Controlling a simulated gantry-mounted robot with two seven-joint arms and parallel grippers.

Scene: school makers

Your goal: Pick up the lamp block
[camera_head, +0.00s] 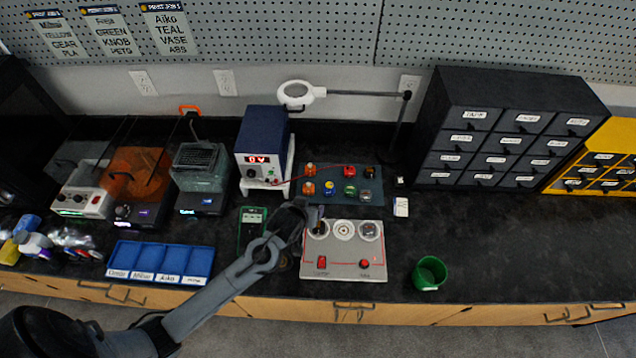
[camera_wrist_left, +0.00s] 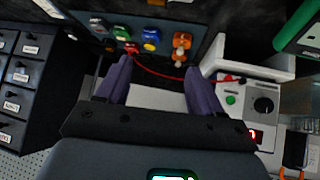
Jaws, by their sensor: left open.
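A dark blue-grey board (camera_head: 379,186) behind the grey panel holds several small coloured blocks: orange (camera_head: 309,188), blue-and-yellow (camera_head: 329,187), red (camera_head: 349,171) and green (camera_head: 350,191). I cannot tell which is the lamp block. In the left wrist view the orange block (camera_wrist_left: 181,44), blue-and-yellow block (camera_wrist_left: 151,38) and green block (camera_wrist_left: 122,33) line up beyond the fingertips. My left gripper (camera_head: 305,208) is above the rear left of the grey panel, just in front of the board. It also shows in the left wrist view (camera_wrist_left: 160,65), open, with nothing between its fingers.
A red wire runs from the blue power supply (camera_head: 262,137) to the board. A magnifier lamp (camera_head: 297,95) stands behind. A green cup (camera_head: 429,272) is right; a blue tray (camera_head: 160,262) is left.

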